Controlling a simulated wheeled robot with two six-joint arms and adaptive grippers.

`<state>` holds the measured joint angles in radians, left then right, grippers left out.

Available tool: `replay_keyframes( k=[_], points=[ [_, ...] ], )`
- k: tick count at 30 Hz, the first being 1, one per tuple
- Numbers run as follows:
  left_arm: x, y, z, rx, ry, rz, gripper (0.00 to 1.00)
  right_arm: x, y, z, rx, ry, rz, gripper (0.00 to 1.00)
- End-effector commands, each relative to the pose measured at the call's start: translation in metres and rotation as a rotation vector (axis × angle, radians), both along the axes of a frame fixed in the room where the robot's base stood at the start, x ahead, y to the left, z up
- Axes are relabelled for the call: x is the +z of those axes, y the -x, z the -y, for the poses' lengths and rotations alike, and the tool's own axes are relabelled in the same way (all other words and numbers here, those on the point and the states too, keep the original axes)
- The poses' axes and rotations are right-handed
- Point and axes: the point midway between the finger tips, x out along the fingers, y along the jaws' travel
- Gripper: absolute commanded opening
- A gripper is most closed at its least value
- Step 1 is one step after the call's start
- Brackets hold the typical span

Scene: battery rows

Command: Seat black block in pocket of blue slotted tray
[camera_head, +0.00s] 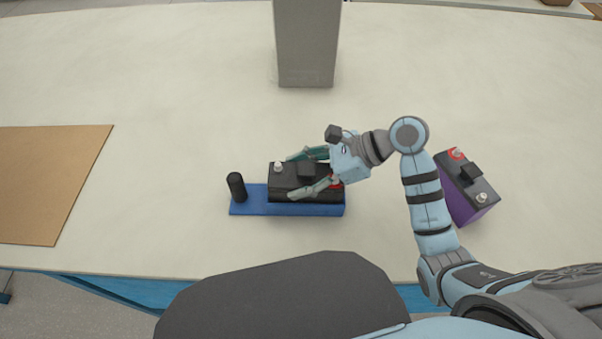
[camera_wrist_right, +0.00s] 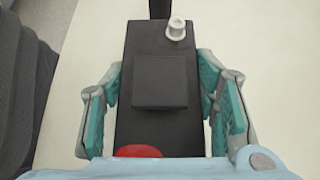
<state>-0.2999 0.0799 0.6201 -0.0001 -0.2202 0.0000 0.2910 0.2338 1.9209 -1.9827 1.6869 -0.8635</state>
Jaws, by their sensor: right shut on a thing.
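The black block (camera_head: 284,186) is box-shaped, with a white terminal, a red terminal ring and a raised square on top. It is over the right part of the blue slotted tray (camera_head: 257,201), lying lengthwise along it. I cannot tell how deep it sits; the pocket is hidden under it. My right gripper (camera_head: 300,175) comes in from the right and is shut on the block, one finger along each long side. In the right wrist view the block (camera_wrist_right: 160,120) lies between the teal finger pads. My left gripper is out of view.
A black post (camera_head: 236,187) stands on the tray's left end. A purple block with a dark top (camera_head: 467,202) stands to the right, beyond my right arm. A brown board (camera_head: 50,180) lies at the left. A grey column (camera_head: 306,45) stands at the back. Table between is clear.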

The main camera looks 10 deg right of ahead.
Motion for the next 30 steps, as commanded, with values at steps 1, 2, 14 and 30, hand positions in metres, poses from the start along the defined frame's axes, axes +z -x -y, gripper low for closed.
replay_keyframes(
  k=[1, 2, 14, 30],
  points=[
    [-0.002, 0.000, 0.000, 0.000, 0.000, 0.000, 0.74, 0.000, 0.000, -0.001, 0.001, -0.003, 0.004, 0.00],
    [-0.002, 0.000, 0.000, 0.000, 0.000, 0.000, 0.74, -0.001, 0.000, -0.001, 0.001, -0.003, 0.004, 0.00],
    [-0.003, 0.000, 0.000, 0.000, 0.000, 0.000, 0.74, -0.002, 0.000, 0.000, 0.000, -0.002, 0.002, 0.77],
    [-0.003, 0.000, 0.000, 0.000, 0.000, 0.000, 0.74, 0.045, 0.017, 0.069, -0.003, 0.010, 0.002, 0.77]
  ],
)
